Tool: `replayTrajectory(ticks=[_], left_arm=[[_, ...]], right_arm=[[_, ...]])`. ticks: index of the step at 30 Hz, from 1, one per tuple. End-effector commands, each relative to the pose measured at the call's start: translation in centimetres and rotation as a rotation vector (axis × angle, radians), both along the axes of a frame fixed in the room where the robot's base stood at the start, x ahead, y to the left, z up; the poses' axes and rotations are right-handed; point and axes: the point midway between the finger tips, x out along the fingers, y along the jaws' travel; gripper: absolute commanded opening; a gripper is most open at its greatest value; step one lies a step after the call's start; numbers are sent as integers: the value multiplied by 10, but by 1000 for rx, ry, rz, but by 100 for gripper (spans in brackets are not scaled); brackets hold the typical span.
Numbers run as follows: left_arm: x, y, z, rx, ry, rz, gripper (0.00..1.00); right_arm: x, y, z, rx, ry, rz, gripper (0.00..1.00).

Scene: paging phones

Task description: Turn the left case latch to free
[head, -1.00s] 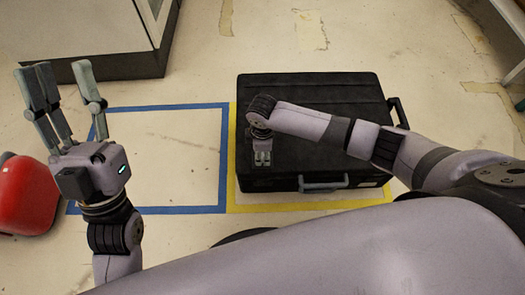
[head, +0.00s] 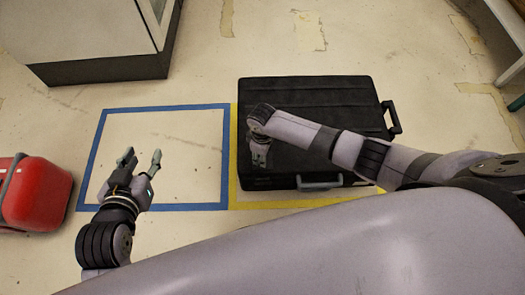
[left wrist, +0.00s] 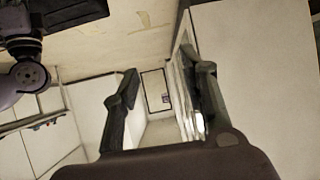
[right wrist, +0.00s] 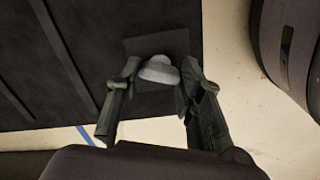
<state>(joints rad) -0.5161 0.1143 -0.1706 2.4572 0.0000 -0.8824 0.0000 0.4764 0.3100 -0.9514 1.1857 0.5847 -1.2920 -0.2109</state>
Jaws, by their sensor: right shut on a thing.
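The black case (head: 330,100) lies flat on the floor, its grey handle (head: 320,181) on the near side. My right gripper (head: 259,160) reaches down over the case's near left part. In the right wrist view the left case latch (right wrist: 160,70) is a pale rounded knob on a dark square plate. My right gripper (right wrist: 155,88) has its fingers on either side of the knob, shut on it. In the head view the latch is hidden by my right gripper. My left gripper (head: 141,160) is open and empty, left of the case above the blue-taped area.
A red case (head: 35,195) stands at the far left. Blue tape (head: 150,107) marks an empty floor square beside the case, and yellow tape (head: 290,204) borders the case. A grey cabinet (head: 80,35) stands at the back left.

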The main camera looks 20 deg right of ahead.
Motion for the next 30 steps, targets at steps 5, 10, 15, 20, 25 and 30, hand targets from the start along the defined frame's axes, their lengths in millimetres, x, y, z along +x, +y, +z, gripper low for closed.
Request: replayTrajectory(ticks=[5, 10, 15, 20, 25, 30], left_arm=[[-38, 16, -32, 58, 253, 19, 40], [-83, 31, -55, 108, 489, 37, 40], [-134, 46, -67, 156, 726, 56, 40], [-133, 46, -57, 155, 724, 55, 40], [-133, 45, -46, 155, 723, 55, 40], [-121, 43, -96, 158, 753, 50, 40]], right_arm=[[-1, 1, 3, 2, 1, -80, 7], [0, 1, 3, 2, 1, -163, 7], [-1, 1, 3, 1, 1, -254, 7], [-1, 2, 3, 3, 2, -348, 7], [0, 2, 4, 3, 2, -478, 7], [-1, 2, 3, 2, 3, -641, 7]])
